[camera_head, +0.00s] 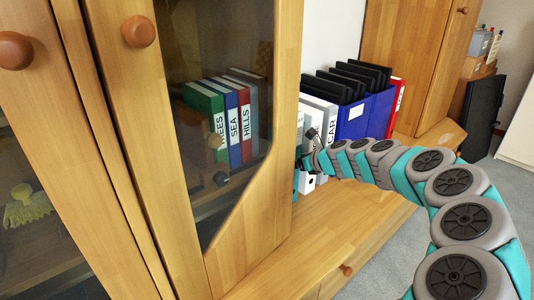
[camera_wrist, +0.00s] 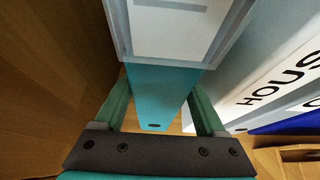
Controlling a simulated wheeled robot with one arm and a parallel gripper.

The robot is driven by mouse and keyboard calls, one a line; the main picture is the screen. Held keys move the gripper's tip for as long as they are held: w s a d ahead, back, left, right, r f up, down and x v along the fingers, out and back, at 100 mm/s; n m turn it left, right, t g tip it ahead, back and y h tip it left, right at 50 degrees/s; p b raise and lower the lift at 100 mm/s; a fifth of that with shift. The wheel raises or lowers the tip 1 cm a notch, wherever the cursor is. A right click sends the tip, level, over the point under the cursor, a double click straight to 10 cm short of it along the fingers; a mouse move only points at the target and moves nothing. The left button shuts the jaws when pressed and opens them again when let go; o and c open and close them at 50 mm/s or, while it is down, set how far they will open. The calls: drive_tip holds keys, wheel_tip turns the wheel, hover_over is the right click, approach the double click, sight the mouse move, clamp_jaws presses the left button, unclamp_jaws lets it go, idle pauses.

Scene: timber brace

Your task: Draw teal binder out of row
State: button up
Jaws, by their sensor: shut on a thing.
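The teal binder (camera_wrist: 158,95) shows in the wrist view as a teal spine with a large pale label pocket at the top and a small dark oval low down. My gripper (camera_wrist: 157,84) has one green finger on each side of the spine and is shut on it. In the head view my gripper is largely hidden behind the cabinet door's edge, and I cannot make out the teal binder clearly there.
A wooden cabinet door (camera_head: 235,270) with glass stands at the left; binders show behind the glass. A pale binder (camera_wrist: 255,80) lettered HOUS is close beside the gripper. The wooden top (camera_head: 335,225) is clear in front.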

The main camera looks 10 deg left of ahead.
clamp_jaws()
drive_tip(key=shift+d, duration=0.1)
drive_tip(key=s+d+p, duration=0.3)
drive_tip(key=s+d, duration=0.2)
drive_tip(key=d, duration=0.2)
drive_tip(key=shift+s, duration=0.3)
idle(1.7)
drive_tip(key=o, duration=0.9)
unclamp_jaws()
drive_tip(key=shift+c, duration=0.2)
